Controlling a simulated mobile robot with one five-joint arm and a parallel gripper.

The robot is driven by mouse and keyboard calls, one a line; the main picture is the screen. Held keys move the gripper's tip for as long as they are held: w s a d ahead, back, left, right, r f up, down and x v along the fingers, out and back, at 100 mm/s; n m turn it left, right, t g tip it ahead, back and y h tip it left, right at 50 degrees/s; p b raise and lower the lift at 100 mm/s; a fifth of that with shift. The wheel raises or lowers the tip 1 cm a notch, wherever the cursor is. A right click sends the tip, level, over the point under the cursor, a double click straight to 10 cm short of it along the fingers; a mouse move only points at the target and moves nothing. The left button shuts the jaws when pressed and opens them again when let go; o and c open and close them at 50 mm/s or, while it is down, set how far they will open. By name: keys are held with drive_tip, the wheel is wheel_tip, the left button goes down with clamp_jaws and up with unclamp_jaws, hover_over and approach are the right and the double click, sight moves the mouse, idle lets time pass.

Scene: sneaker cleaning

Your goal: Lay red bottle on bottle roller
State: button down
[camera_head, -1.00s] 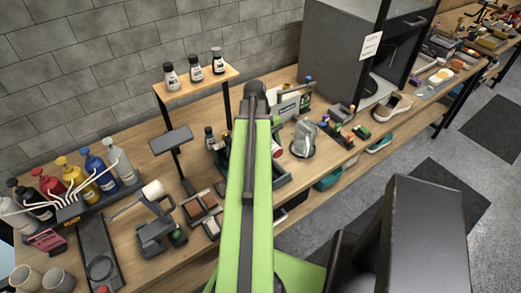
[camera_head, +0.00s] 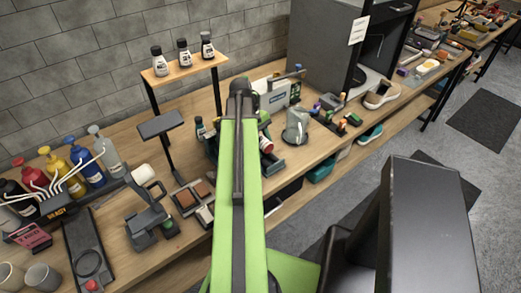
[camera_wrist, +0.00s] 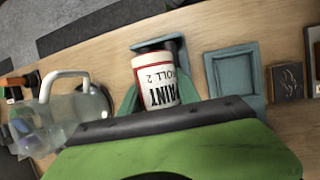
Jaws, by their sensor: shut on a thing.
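A white cylinder with red edges and the label "PAINT ROLL 2" (camera_wrist: 155,82) stands out ahead of my gripper (camera_wrist: 158,108) in the wrist view. It appears to be the red bottle, held in my gripper; the fingertips are hard to make out. In the head view a bit of its red and white (camera_head: 266,145) shows just right of my green arm. A grey-teal frame (camera_wrist: 172,45) lies right behind and around it; it may be the bottle roller, and I cannot tell whether they touch. My arm hides most of this area in the head view.
A clear jug (camera_wrist: 60,112) stands left in the wrist view, and a teal tray (camera_wrist: 234,75) lies right. In the head view, a pump-bottle rack with a red bottle (camera_head: 36,178), a grey post stand (camera_head: 160,125) and a shelf with black-capped bottles (camera_head: 205,60) stand left. A shoe (camera_head: 380,95) lies right.

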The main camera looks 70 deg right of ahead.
drive_tip(key=a+f, duration=0.2)
drive_tip(key=shift+a+f+y, duration=0.3)
drive_tip(key=shift+s+d, duration=0.1)
drive_tip(key=shift+d, duration=0.05)
drive_tip(key=shift+s+d, duration=0.1)
drive_tip(key=shift+d, duration=0.1)
drive_tip(key=c, duration=1.1)
unclamp_jaws()
drive_tip(key=shift+d, duration=0.1)
drive_tip(key=shift+c, duration=0.2)
drive_tip(key=shift+o, duration=1.7)
drive_tip(key=shift+r, duration=0.15)
drive_tip(key=d+r+p, duration=0.1)
drive_tip(key=p, duration=0.1)
drive_tip(key=w+d+r+p, duration=0.1)
drive_tip(key=r+p, duration=0.1)
drive_tip(key=p, duration=0.1)
drive_tip(key=shift+d, duration=0.15)
drive_tip(key=a+p+v, duration=0.1)
drive_tip(key=p+v, duration=1.4)
drive_tip(key=v, duration=0.1)
drive_tip(key=shift+r, duration=0.35)
drive_tip(key=shift+s+d, duration=0.15)
